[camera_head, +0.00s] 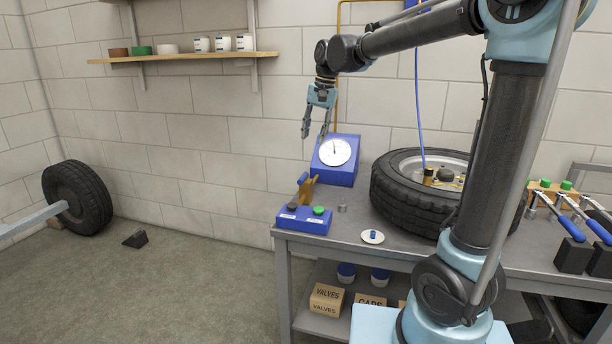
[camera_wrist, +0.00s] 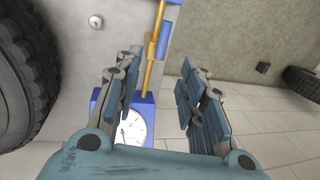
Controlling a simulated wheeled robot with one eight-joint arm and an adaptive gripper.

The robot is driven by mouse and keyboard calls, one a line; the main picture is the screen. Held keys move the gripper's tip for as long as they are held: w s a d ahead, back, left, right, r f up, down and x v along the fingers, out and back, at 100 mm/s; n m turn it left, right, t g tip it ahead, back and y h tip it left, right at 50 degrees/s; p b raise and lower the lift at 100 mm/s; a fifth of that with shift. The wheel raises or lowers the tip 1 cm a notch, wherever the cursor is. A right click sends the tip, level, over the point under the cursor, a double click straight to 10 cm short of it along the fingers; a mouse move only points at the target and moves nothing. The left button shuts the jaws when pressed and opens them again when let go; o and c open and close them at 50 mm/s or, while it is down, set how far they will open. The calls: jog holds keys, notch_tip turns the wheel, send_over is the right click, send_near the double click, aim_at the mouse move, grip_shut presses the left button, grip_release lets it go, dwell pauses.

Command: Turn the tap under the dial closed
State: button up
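The dial (camera_head: 335,152) is a white round gauge on a blue housing at the back left of the bench. It also shows low in the wrist view (camera_wrist: 131,129). In front of it stands what looks like the tap, brass with a blue handle (camera_head: 302,179); brass pipework (camera_wrist: 152,60) and a blue part (camera_wrist: 165,36) show in the wrist view. My gripper (camera_head: 314,136) is open and empty, pointing down in the air near the dial's upper left. Its fingers partly cover the dial housing in the wrist view. The handle's exact angle is hard to tell.
A blue box (camera_head: 303,222) with a dark and a green knob sits at the bench's front left corner. A tyre (camera_head: 406,205) lies to the right. A small grey cylinder (camera_head: 342,208) and a white dish (camera_head: 372,237) stand between them. A shelf (camera_head: 185,57) is on the wall.

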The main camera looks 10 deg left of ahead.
aim_at(303, 177)
jog(key=a+f, duration=0.1)
jog(key=f, duration=0.4)
jog(key=a+f, duration=0.1)
jog(key=f, duration=0.4)
jog(key=a+f, duration=0.2)
jog(key=f, duration=0.3)
jog(key=shift+s+f, duration=0.2)
